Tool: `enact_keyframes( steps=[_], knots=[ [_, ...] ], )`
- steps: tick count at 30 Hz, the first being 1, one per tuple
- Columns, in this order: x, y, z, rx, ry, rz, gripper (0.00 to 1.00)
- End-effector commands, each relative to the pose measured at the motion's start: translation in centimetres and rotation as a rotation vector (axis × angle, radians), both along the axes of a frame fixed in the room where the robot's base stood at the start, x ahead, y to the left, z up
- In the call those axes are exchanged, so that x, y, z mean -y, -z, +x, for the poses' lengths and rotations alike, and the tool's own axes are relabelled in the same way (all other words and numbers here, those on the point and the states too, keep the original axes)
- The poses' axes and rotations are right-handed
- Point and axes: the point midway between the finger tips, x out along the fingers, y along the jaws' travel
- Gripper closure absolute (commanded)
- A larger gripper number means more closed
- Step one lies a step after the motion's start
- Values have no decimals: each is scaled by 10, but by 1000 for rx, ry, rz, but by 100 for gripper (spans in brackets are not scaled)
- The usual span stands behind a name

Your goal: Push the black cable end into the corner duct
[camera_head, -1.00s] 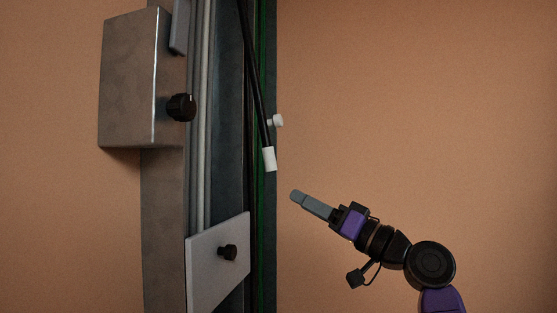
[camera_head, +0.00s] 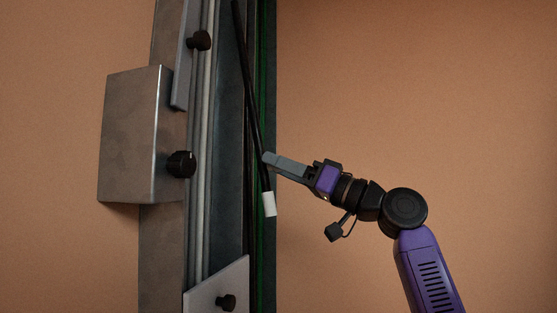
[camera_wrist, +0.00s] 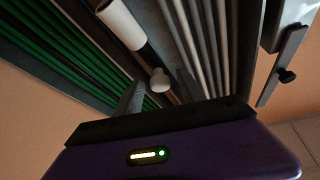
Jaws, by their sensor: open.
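The black cable (camera_head: 247,95) hangs at a slant along the column and ends in a white sleeve (camera_head: 269,204). The sleeve also shows in the wrist view (camera_wrist: 121,23), with the black cable (camera_wrist: 147,57) running down from it. My gripper (camera_head: 268,158) is at the cable just above the sleeve; I cannot tell whether it touches. In the wrist view its two fingers are apart, with a white round knob (camera_wrist: 160,80) between them, beside the cable. The corner duct seems to be the dark channel with green strands (camera_head: 262,110); the strands fill the wrist view's left (camera_wrist: 50,60).
A grey metal box (camera_head: 135,130) with a black knob (camera_head: 181,164) projects at left. A pale plate (camera_head: 205,290) with a black knob is low on the column, and another plate (camera_head: 184,60) is higher. Pale rods (camera_head: 203,120) run alongside.

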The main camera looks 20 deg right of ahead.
Motion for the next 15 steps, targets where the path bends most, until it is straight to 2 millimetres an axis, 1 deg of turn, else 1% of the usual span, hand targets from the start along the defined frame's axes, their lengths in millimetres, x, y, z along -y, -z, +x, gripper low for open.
enact_keyframes(
  steps=[3, 10, 11, 15],
  knots=[
    [-4, -2, 4, -1, 0, -1, 54],
    [-4, -2, 4, 0, 1, -1, 54],
    [-4, -2, 4, 0, 1, -1, 55],
    [-4, -2, 4, 0, 1, -1, 83]
  ],
)
